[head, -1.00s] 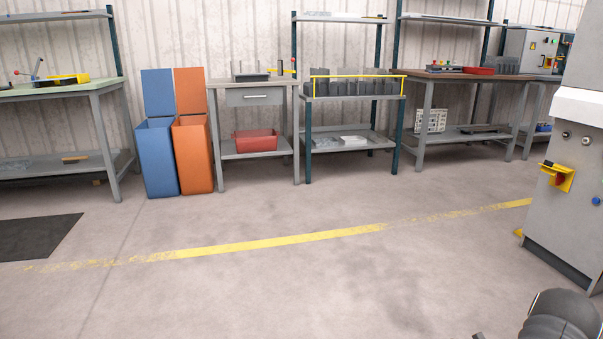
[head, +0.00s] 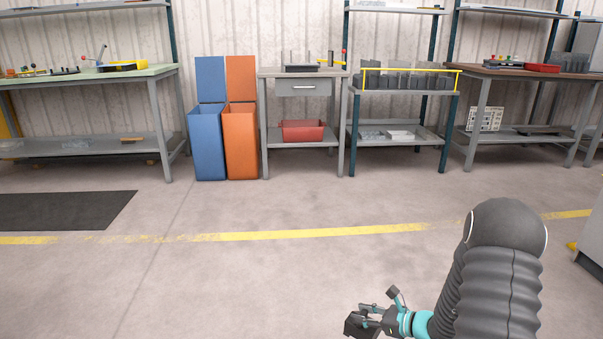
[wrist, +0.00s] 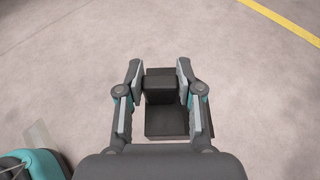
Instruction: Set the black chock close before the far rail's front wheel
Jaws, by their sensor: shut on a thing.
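My gripper (wrist: 160,84) is shut on the black chock (wrist: 166,121) in the wrist view. The fingers grip its narrow raised part from both sides, and its wider flat part shows below. Bare floor lies behind it. In the head view my gripper (head: 372,318) is low at the bottom edge, over the floor, with a dark shape at its tip; the chock's outline is too small to make out there. No rail or wheel can be made out in either view.
A yellow floor line (head: 300,234) crosses the open concrete. A dark mat (head: 60,210) lies at left. Blue (head: 207,140) and orange (head: 240,140) bins, a drawer table (head: 305,88) and a rack (head: 400,93) stand along the wall. A grey cabinet (head: 592,235) is at the right edge.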

